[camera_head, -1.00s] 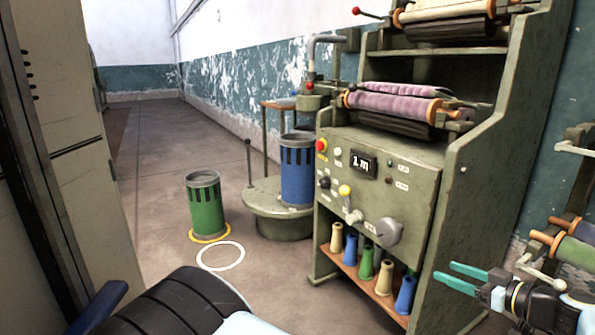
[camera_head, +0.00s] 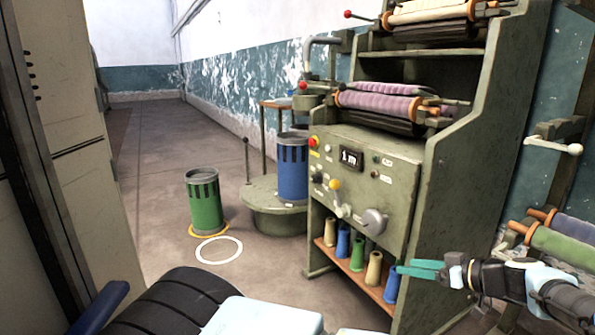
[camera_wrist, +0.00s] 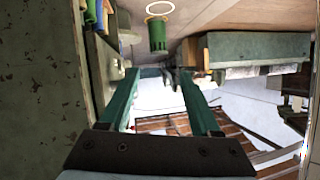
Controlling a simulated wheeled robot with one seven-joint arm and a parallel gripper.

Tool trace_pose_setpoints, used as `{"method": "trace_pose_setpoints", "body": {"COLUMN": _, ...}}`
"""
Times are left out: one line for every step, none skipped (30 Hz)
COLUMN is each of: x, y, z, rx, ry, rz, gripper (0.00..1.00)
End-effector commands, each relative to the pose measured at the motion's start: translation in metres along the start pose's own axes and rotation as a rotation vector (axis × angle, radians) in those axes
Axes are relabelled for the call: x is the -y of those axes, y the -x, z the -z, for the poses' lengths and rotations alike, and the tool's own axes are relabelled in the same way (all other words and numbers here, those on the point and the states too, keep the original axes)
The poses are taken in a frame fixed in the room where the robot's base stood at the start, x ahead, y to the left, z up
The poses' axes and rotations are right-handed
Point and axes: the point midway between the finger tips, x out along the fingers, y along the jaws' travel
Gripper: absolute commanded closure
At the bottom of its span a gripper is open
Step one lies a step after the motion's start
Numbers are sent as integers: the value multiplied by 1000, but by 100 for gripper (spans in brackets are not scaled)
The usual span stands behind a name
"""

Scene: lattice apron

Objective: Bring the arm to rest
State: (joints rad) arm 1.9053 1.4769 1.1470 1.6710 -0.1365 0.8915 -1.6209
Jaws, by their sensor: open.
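My gripper (camera_head: 402,268) has two teal fingers and is at the lower right of the head view, in front of the machine's right side. The fingers overlap in that view, pointing left near the bobbin shelf. In the wrist view my gripper (camera_wrist: 160,74) shows its two fingers spread apart with nothing held between them. My arm (camera_head: 510,280) reaches in from the lower right edge, roughly level.
A green machine (camera_head: 400,190) with rollers and cone bobbins (camera_head: 357,255) stands close beside my gripper. A green can (camera_head: 205,205) stands on the floor near a white ring (camera_head: 219,250). A blue can (camera_head: 293,170) stands on a round platform. Open floor lies left.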

Motion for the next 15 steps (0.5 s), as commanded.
{"method": "trace_pose_setpoints", "body": {"x": 7, "y": -15, "z": 3, "rx": 38, "ry": -13, "rz": 33, "gripper": 36}}
{"method": "trace_pose_setpoints", "body": {"x": 11, "y": -23, "z": 4, "rx": 58, "ry": -25, "rz": 50, "gripper": 36}}
{"method": "trace_pose_setpoints", "body": {"x": 17, "y": -34, "z": 5, "rx": 89, "ry": -42, "rz": 72, "gripper": 36}}
{"method": "trace_pose_setpoints", "body": {"x": 22, "y": -42, "z": 6, "rx": 114, "ry": -54, "rz": 90, "gripper": 36}}
{"method": "trace_pose_setpoints", "body": {"x": 28, "y": -51, "z": 6, "rx": 142, "ry": -68, "rz": 108, "gripper": 36}}
{"method": "trace_pose_setpoints", "body": {"x": 36, "y": -62, "z": 8, "rx": 182, "ry": -87, "rz": 131, "gripper": 36}}
{"method": "trace_pose_setpoints", "body": {"x": 43, "y": -72, "z": 8, "rx": 216, "ry": -103, "rz": 149, "gripper": 36}}
{"method": "trace_pose_setpoints", "body": {"x": 50, "y": -82, "z": 8, "rx": 253, "ry": -119, "rz": 167, "gripper": 36}}
{"method": "trace_pose_setpoints", "body": {"x": 62, "y": -94, "z": 9, "rx": 309, "ry": -143, "rz": 190, "gripper": 36}}
{"method": "trace_pose_setpoints", "body": {"x": 72, "y": -104, "z": 9, "rx": 356, "ry": -161, "rz": 206, "gripper": 36}}
{"method": "trace_pose_setpoints", "body": {"x": 82, "y": -113, "z": 9, "rx": 405, "ry": -180, "rz": 218, "gripper": 36}}
{"method": "trace_pose_setpoints", "body": {"x": 95, "y": -123, "z": 8, "rx": 473, "ry": -205, "rz": 230, "gripper": 36}}
{"method": "trace_pose_setpoints", "body": {"x": 105, "y": -130, "z": 8, "rx": 524, "ry": -223, "rz": 235, "gripper": 36}}
{"method": "trace_pose_setpoints", "body": {"x": 114, "y": -135, "z": 7, "rx": 573, "ry": -239, "rz": 235, "gripper": 36}}
{"method": "trace_pose_setpoints", "body": {"x": 126, "y": -141, "z": 7, "rx": 637, "ry": -259, "rz": 233, "gripper": 36}}
